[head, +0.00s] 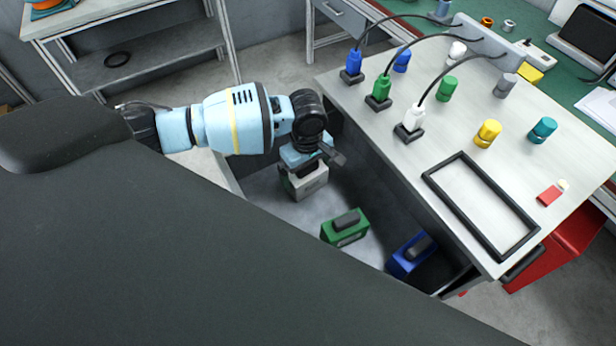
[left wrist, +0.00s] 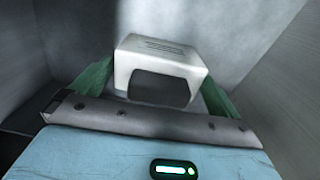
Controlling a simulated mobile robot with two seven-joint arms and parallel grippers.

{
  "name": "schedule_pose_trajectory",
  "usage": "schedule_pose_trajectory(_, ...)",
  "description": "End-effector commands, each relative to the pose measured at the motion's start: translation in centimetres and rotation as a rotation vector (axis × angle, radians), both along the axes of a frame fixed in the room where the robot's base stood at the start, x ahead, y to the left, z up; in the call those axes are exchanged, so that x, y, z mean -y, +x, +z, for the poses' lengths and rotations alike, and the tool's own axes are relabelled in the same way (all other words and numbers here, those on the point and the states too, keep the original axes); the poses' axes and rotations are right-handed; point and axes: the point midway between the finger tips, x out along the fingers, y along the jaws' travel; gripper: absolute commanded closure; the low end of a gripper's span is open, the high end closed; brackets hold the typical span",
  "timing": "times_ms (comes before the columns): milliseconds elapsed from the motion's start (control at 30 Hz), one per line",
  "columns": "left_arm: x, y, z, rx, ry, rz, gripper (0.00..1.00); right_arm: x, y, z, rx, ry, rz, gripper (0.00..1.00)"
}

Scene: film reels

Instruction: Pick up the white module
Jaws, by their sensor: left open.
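The white module (head: 309,184) is a pale block with a dark part on top, standing on the floor of a grey recess beside the workbench. It also shows in the left wrist view (left wrist: 165,55), where its dark part faces me. My left gripper (head: 304,163) is directly above it, pointing down. In the left wrist view, the two greenish fingers of the gripper (left wrist: 155,88) are apart, one on each side of the module. I cannot tell whether they touch it. The fingertips are partly hidden in both views. My right gripper is not in view.
A green module (head: 345,229) and a blue module (head: 408,257) stand to the right in the same recess. The workbench (head: 400,170) rises beside it, bearing cabled plugs, coloured cylinders and a black frame (head: 480,205). Grey walls stand close around the gripper in the wrist view.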

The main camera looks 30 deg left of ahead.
Motion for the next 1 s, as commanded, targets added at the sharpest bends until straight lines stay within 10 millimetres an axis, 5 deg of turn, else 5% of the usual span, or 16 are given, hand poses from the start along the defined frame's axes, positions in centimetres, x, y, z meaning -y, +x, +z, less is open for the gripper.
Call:
schedule_pose_trajectory(333, 0.0, 0.1, -0.7, 0.003, 0.000, 0.000, 0.00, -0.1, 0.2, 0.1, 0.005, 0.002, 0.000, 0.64)
schedule_pose_trajectory(667, 0.1, 0.1, -0.6, 0.004, -0.001, -0.001, 0.42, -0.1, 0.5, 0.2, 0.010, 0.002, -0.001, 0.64)
schedule_pose_trajectory(1000, 0.1, 0.2, 0.6, 0.008, -0.003, -0.001, 0.42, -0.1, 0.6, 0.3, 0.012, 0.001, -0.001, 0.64)
